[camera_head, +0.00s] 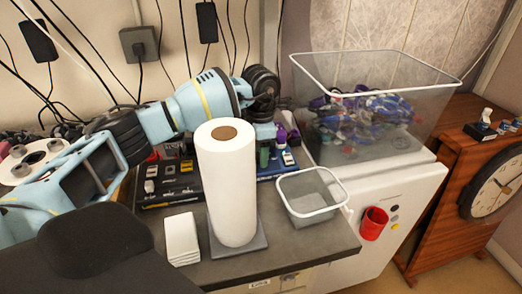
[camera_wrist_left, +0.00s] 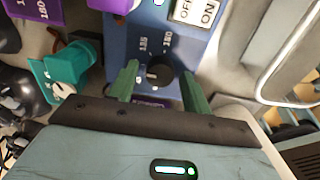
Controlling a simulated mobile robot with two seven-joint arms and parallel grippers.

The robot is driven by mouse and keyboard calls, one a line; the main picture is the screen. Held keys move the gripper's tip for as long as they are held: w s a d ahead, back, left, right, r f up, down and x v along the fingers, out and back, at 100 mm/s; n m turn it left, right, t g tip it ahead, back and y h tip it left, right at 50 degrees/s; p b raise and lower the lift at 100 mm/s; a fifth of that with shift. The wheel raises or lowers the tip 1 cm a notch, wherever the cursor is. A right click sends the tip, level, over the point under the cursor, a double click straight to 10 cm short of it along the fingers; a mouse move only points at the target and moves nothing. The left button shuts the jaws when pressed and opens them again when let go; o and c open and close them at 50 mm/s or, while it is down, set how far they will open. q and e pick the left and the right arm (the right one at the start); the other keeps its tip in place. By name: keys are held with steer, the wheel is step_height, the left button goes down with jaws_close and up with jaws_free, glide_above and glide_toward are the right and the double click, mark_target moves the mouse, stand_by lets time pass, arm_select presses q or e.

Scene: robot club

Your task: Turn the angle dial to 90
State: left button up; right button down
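The black round dial (camera_wrist_left: 160,72) sits on a blue panel (camera_wrist_left: 142,22) in the left wrist view. In the head view my left gripper (camera_head: 264,152) points down at the panel behind the paper roll, and the dial cannot be made out. My right gripper is not in view.
A white paper roll (camera_head: 228,185) stands in front of the panel. An empty wire-rimmed bin (camera_head: 312,193) is to its right, and a large clear bin (camera_head: 405,75) stands behind. An ON/OFF switch (camera_wrist_left: 197,11) and a teal part (camera_wrist_left: 70,68) lie close to the dial.

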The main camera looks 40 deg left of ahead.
arm_select(q)
steer(key=shift+o, duration=0.3)
steer(key=shift+r, duration=0.1)
steer(key=shift+r, duration=3.85)
